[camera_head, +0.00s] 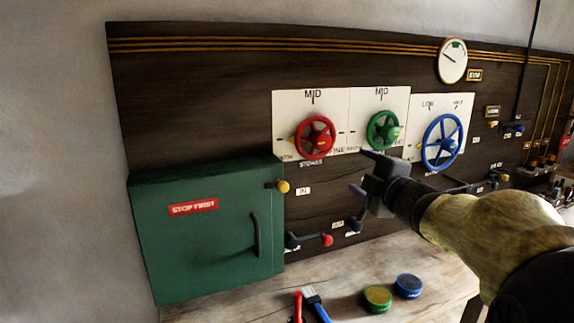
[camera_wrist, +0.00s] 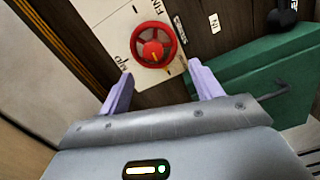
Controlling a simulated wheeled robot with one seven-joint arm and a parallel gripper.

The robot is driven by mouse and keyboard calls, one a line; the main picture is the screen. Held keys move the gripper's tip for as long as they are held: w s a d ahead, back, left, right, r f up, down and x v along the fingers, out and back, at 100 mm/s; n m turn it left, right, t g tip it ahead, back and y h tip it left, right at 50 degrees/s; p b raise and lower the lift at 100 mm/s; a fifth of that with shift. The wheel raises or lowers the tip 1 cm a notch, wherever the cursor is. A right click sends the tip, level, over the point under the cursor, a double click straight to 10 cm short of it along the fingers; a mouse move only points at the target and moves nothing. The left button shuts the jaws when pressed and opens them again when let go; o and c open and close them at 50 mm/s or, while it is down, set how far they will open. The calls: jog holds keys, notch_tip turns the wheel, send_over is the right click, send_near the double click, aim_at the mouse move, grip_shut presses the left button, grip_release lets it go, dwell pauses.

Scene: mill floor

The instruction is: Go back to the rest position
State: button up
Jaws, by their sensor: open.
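My gripper (camera_head: 362,172) is open and empty in front of the dark panel, below the red and green wheels in the head view. In the wrist view its two pale purple fingers (camera_wrist: 160,84) stand apart with nothing between them. The red wheel (camera_head: 315,137) is on a white plate, and in the wrist view the red wheel (camera_wrist: 153,45) lies beyond the fingertips. The green wheel (camera_head: 384,131) and the larger blue wheel (camera_head: 442,142) sit to its right. No contact with any wheel shows.
A green cabinet (camera_head: 190,250) with a red "STOP FIRST" label is shut at the left. A lever with a red knob (camera_head: 327,240) is low on the panel.

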notch_tip(320, 180, down, 13)
jog(key=s+m+g+h, duration=0.2)
jog(key=m+g+h, duration=0.2)
jog(key=m, duration=0.5)
jog(key=s+a+f+m+g, duration=0.3)
jog(key=s+f+m+g, duration=0.2)
jog(key=s+f, duration=0.55)
jog(key=s+a+f+m+g, duration=0.35)
jog(key=s+f+g, duration=0.25)
jog(key=s+f, duration=0.45)
notch_tip(320, 180, up, 16)
jog(key=p, duration=1.5)
jog(key=shift+d+f, duration=0.15)
jog(key=shift+f, duration=0.1)
jog(key=shift+w+m, duration=0.1)
jog(key=shift+m, duration=0.15)
